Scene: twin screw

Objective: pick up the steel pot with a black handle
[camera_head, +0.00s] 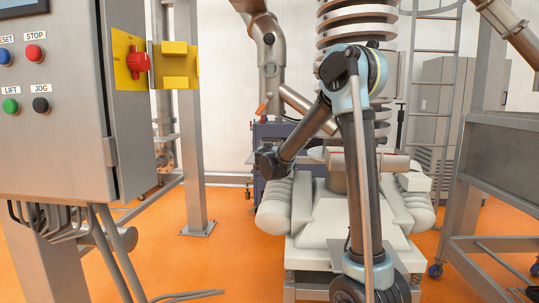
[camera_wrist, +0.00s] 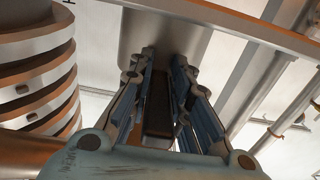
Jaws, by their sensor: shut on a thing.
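My gripper (camera_wrist: 164,66) shows in the wrist view with its two blue-and-grey fingers on either side of a dark handle (camera_wrist: 158,108). It is shut on this handle. The handle runs lengthwise between the fingers towards a smooth grey steel surface (camera_wrist: 150,38) beyond the fingertips, which looks like the pot. The fingers cover part of the handle, and the pot's full shape is cut off by the view. In the head view my arm is folded in the middle of the picture, and I cannot make out the pot or the fingers there.
A control cabinet (camera_head: 52,140) with buttons and a red switch (camera_head: 138,63) stands close at the left. A steel frame (camera_head: 510,150) stands at the right. Ribbed rings (camera_head: 357,13) rise behind my arm, and also show at the wrist view's left (camera_wrist: 40,65). Orange floor (camera_head: 232,265) is open between.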

